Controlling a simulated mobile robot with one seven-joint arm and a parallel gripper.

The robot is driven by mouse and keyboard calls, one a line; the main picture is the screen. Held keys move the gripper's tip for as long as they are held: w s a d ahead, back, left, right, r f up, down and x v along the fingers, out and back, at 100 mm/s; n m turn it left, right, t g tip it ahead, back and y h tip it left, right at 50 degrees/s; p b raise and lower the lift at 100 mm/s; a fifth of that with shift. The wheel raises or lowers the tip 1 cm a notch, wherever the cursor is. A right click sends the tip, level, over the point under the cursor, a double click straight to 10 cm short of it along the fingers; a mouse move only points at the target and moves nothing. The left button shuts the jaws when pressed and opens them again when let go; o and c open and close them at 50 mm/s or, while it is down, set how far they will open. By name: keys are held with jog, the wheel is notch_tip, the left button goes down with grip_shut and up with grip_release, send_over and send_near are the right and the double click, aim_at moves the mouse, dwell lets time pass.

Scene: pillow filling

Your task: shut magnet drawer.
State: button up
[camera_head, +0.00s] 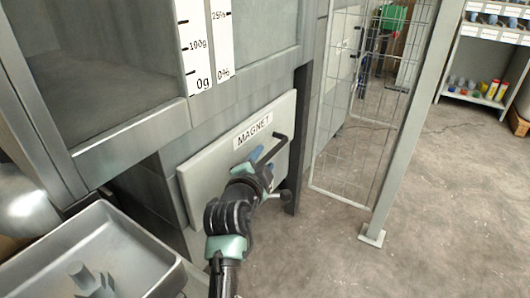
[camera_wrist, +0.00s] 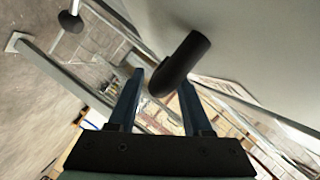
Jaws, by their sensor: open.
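The magnet drawer (camera_head: 205,178) has a pale front panel with a "MAGNET" label, low in the grey cabinet. Its front stands out from the cabinet, with a dark gap along the right side. A dark bar handle (camera_head: 281,140) sticks out at the panel's right part. My gripper (camera_head: 262,156) is at the panel's front, close to the handle. In the wrist view, my gripper (camera_wrist: 162,80) has its two fingers apart, and the rounded handle end (camera_wrist: 182,62) shows between the fingertips. I cannot tell whether they touch.
A small ball-ended knob (camera_head: 285,195) sits low right of my gripper. A metal tray (camera_head: 125,240) is at bottom left. A wire mesh panel (camera_head: 345,120) and a grey post (camera_head: 405,140) stand to the right. The floor (camera_head: 310,255) between is clear.

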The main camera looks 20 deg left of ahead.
jog(key=shift+p+v, duration=1)
jog(key=shift+v, duration=1.55)
jog(key=s+d+r+n+t+h, duration=0.1)
jog(key=s+d+r+n, duration=0.35)
jog(key=d+r, duration=0.55)
jog(key=s+d+r+n+t+h, duration=0.15)
jog(key=s+d+r+n, duration=0.35)
jog(key=d+r, duration=0.5)
jog(key=s+r+t+p, duration=0.35)
jog(key=r+p, duration=0.25)
jog(key=r, duration=0.8)
jog(key=s+r+t+p, duration=0.35)
jog(key=r+p, duration=0.25)
jog(key=r, duration=0.8)
jog(key=s+r+t+p, duration=0.35)
jog(key=r+p, duration=0.25)
jog(key=r, duration=0.7)
notch_tip(320, 180, up, 35)
jog(key=g+p, duration=0.1)
jog(key=p, duration=3.3)
jog(key=shift+s+d+f, duration=0.2)
jog(key=shift+s+f, duration=0.05)
jog(key=shift+s, duration=0.1)
